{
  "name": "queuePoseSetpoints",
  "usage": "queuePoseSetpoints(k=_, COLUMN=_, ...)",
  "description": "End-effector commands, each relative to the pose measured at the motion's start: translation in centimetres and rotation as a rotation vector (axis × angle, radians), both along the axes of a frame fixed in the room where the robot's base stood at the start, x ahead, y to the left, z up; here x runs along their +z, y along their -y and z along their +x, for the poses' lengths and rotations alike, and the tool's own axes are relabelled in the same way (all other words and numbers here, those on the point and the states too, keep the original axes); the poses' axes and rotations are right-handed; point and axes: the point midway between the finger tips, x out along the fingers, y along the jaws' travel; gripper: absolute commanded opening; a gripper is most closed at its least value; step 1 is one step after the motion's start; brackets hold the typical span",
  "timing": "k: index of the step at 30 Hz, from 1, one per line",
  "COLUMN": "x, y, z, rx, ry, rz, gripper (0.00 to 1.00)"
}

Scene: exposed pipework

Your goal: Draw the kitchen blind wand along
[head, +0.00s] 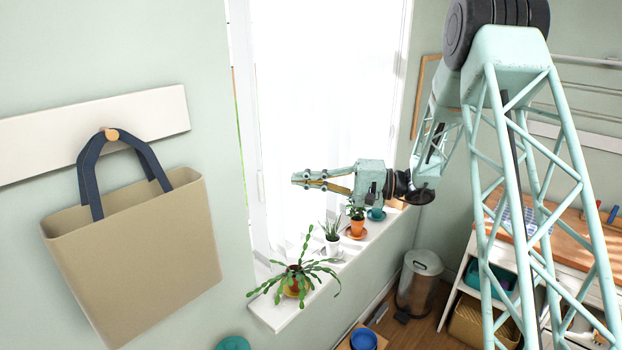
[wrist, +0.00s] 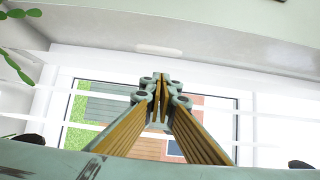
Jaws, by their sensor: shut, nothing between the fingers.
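A bright white blind (head: 325,90) covers most of the window in the head view. I cannot make out the wand clearly against it in either view. My gripper (head: 296,181) points left in front of the lower part of the blind, above the sill. Its fingers are together and hold nothing. In the wrist view the fingertips (wrist: 160,88) meet in front of the window (wrist: 105,105), with grass and brown surfaces showing outside beyond white bars.
Potted plants (head: 297,280) stand on the white window sill (head: 352,262) below my gripper. A beige bag (head: 140,255) hangs from a wall peg at left. A metal bin (head: 419,283) and a wooden-topped counter (head: 550,235) are at right.

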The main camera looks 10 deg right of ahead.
Motion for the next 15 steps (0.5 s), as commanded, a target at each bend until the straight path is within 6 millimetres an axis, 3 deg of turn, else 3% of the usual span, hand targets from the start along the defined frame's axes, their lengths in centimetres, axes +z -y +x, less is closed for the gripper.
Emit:
queuePoseSetpoints(k=10, x=0.1, y=-4.1, z=0.8, rx=0.002, ry=-0.001, rz=0.001, gripper=0.00)
queuePoseSetpoints(k=15, x=0.1, y=-5.6, z=-0.4, rx=0.001, ry=-0.002, rz=0.000, gripper=0.00)
